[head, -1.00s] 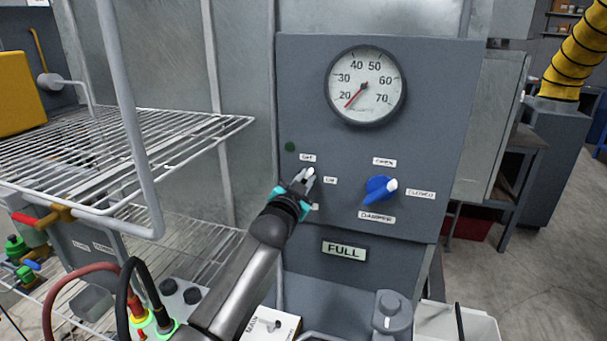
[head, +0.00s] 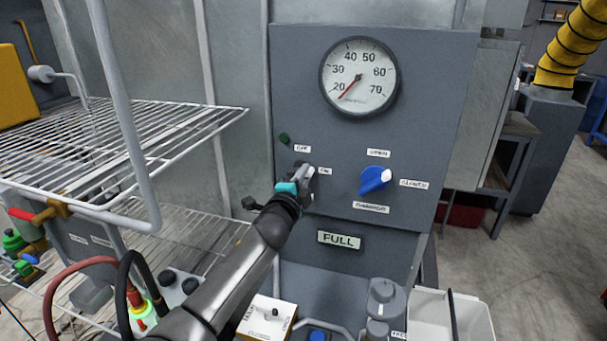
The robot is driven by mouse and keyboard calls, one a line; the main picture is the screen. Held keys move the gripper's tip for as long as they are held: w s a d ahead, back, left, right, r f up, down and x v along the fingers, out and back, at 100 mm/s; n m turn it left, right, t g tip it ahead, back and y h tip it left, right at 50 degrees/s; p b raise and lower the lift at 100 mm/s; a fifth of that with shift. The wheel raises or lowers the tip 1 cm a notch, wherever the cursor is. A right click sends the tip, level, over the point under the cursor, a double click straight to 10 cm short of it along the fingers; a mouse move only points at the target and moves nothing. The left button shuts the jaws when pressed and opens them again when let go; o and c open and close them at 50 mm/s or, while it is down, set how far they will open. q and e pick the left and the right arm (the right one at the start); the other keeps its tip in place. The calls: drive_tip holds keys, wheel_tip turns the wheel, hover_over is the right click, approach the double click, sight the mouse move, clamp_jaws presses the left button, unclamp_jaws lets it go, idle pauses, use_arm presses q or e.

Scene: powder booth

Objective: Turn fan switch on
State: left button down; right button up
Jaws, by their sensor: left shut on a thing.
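The fan switch (head: 310,170) is a small knob on the grey control panel, mostly hidden by my left gripper (head: 303,176). The gripper is shut on it. The "OFF" label (head: 302,148) is above the switch and the "ON" label (head: 325,171) is to its right. The light tip of the switch seems to lie near the fingertips, but its exact angle is hard to tell. A dark green lamp (head: 284,139) sits above left of it and looks unlit. My right gripper is not in view.
A blue damper knob (head: 375,179) is right of the switch, with a round gauge (head: 360,77) above reading near 20. A "FULL" sign (head: 339,239) is below. A wire rack (head: 130,145) stands at the left, close to my left arm.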

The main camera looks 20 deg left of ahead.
use_arm(q)
drive_tip(key=shift+f+m, duration=0.15)
drive_tip(key=shift+m, duration=0.95)
drive_tip(key=c, duration=0.9)
unclamp_jaws()
drive_tip(key=shift+o, duration=0.2)
drive_tip(key=s, duration=1.5)
drive_tip(key=shift+s+a+p, duration=0.15)
drive_tip(key=shift+a+p, duration=0.1)
drive_tip(key=shift+p, duration=0.2)
